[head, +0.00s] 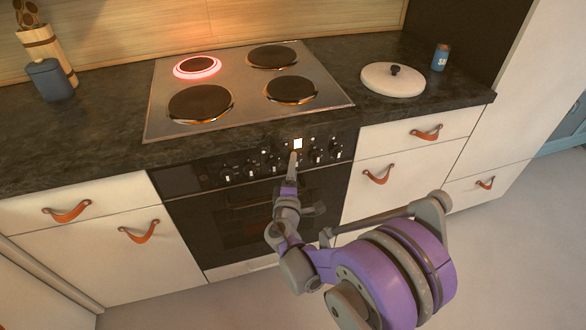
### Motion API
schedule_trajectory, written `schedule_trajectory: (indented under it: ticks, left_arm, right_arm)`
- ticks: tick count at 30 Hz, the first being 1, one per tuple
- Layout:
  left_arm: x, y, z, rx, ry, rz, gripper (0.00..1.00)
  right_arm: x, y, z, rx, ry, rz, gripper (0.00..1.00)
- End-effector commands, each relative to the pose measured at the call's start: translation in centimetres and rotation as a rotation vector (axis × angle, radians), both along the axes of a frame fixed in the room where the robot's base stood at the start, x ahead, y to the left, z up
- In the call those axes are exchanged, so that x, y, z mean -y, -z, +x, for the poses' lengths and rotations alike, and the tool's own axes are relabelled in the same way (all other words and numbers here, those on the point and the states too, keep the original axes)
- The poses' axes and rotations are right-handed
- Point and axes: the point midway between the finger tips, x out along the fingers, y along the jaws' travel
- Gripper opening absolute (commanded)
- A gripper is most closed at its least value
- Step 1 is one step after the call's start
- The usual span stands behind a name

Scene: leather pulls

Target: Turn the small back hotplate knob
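The cooktop (330,95) has several hotplates, and the back left hotplate (197,67) is ringed in glowing red. The other back hotplate (272,56) on the right is dark. A row of small dark knobs with pale marks, such as the knob (250,172), runs along the black control panel (180,181). My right gripper (293,157) reaches up to the middle of this panel, just below a bright white square (298,144). It covers part of the knob row, and contact with a knob cannot be made out. Its finger opening does not show. My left gripper is out of view.
A white lid (393,80) with a dark knob and a blue can (440,57) stand on the right counter. A blue pot (50,80) and a utensil holder (45,48) stand at left. Drawers with leather pulls (378,175) flank the oven (240,222).

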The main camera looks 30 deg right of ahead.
Motion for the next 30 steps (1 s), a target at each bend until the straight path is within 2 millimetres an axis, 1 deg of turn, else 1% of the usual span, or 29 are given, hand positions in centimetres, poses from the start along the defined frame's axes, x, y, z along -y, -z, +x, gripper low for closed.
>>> schedule_trajectory:
  ticks: [8, 12, 14, 17, 24, 27, 30]
  left_arm:
    - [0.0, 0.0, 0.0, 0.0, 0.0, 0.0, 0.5]
    - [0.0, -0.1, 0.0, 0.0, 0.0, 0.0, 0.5]
    - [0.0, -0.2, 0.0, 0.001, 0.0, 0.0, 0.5]
    - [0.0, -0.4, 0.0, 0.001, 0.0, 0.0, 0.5]
    - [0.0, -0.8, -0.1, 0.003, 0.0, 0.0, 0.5]
    - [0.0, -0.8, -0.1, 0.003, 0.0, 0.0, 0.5]
    - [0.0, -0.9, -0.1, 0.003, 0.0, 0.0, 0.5]
  right_arm:
    - [0.0, 0.0, 0.0, 0.0, 0.0, 0.0, 0.75]
    - [-0.5, 0.0, -0.5, 0.001, -0.002, 0.001, 0.75]
    - [-1.0, -0.1, -1.2, 0.001, -0.003, 0.001, 0.75]
    - [-2.1, -0.1, -2.7, 0.001, -0.004, 0.001, 0.75]
    - [-4.9, 0.0, -6.6, 0.001, -0.003, 0.001, 0.75]
    - [-5.7, 0.0, -7.7, 0.001, -0.003, 0.002, 0.75]
    - [-6.2, 0.0, -8.4, 0.0, -0.002, 0.001, 0.75]
